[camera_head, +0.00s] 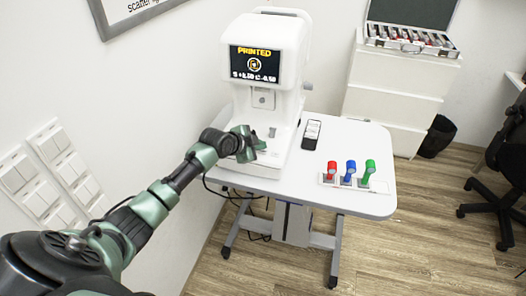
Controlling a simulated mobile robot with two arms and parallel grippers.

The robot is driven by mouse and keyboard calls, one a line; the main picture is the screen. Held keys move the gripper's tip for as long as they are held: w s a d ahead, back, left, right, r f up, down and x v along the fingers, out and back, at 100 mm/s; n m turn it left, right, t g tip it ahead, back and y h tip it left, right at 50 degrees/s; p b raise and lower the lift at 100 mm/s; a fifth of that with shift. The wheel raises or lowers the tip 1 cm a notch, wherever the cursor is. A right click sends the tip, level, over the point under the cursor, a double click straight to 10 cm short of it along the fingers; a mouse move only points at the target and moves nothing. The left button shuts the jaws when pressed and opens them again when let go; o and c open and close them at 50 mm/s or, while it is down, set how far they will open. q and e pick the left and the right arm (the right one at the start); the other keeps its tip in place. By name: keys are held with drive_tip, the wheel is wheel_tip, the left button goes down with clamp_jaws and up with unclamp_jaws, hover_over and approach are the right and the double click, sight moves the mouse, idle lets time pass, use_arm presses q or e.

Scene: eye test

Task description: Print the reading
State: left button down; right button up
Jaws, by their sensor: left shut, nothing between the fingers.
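The white eye-test machine (268,92) stands upright on the white table (300,187). Its dark screen (254,64) shows the word "PRINTED" in yellow, a round symbol, and a line of small white figures that I cannot read surely. My left gripper (256,143) is shut and empty at the front of the machine's base, over its lower left part. I cannot tell whether it touches the base. My left gripper and wrist hide part of the base. A printed slip cannot be made out. My right gripper does not show.
A black handset (311,134) lies on the table right of the machine. Behind are white drawers (392,93) with an open lens case (411,40). A black chair (510,150) stands right.

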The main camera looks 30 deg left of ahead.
use_arm(q)
drive_tip(key=shift+s+d+r+p, duration=0.1)
drive_tip(key=shift+s+r+p, duration=0.1)
drive_tip(key=shift+r+p, duration=1)
drive_tip(key=shift+s+r+p, duration=0.15)
drive_tip(key=shift+r+p, duration=0.9)
drive_tip(key=shift+r, duration=0.25)
